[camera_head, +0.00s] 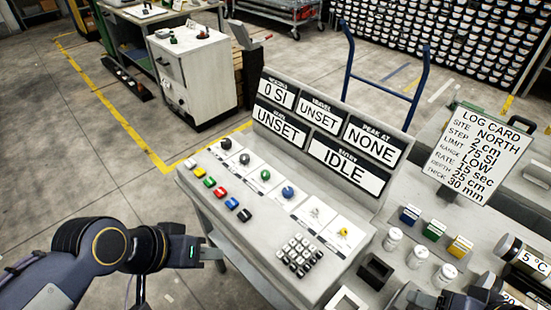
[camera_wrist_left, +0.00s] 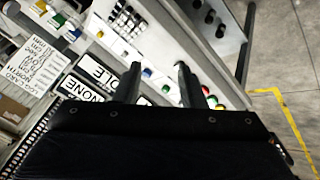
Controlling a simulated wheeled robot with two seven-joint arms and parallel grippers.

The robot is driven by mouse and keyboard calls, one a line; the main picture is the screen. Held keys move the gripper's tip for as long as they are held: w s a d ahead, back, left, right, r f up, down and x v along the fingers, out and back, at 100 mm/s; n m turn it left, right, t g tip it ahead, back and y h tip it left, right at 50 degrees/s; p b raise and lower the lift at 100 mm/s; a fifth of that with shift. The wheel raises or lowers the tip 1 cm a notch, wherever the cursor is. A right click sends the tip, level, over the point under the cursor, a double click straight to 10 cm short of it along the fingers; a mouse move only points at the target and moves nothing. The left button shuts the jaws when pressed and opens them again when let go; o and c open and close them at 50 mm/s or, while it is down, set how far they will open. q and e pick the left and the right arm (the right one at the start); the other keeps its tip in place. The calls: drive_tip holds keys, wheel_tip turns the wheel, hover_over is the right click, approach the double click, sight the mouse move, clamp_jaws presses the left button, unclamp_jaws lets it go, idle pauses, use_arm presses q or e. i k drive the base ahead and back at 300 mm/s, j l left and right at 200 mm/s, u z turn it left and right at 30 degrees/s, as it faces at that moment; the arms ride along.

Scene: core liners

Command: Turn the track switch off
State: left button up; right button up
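The console (camera_head: 225,235) has a sloping white panel with a row of round knobs, including a green knob (camera_head: 266,175) and a blue knob (camera_head: 288,192). In front of them runs a row of small coloured switches, including a red switch (camera_head: 220,194) and a black switch (camera_head: 244,215). No readable label shows which one is the track switch. My left gripper (camera_head: 214,253) is by the console's near left edge, apart from the switches. In the left wrist view its fingers (camera_wrist_left: 157,82) are spread and empty. Part of my right gripper (camera_head: 432,298) seems to show at the bottom edge, mostly cut off.
The display board (camera_head: 330,140) behind the panel reads IDLE, UNSET and NONE. A keypad (camera_head: 298,255) sits at the panel's front right. White-lidded jars (camera_head: 418,256), coloured blocks and a log card (camera_head: 475,150) stand on the right. Open floor (camera_head: 90,170) lies left of the console.

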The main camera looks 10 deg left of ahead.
sight(226, 143)
drive_tip(key=i+j+z, duration=0.2)
drive_tip(key=j, duration=0.65)
drive_tip(key=j+z, duration=0.2)
drive_tip(key=j, duration=0.65)
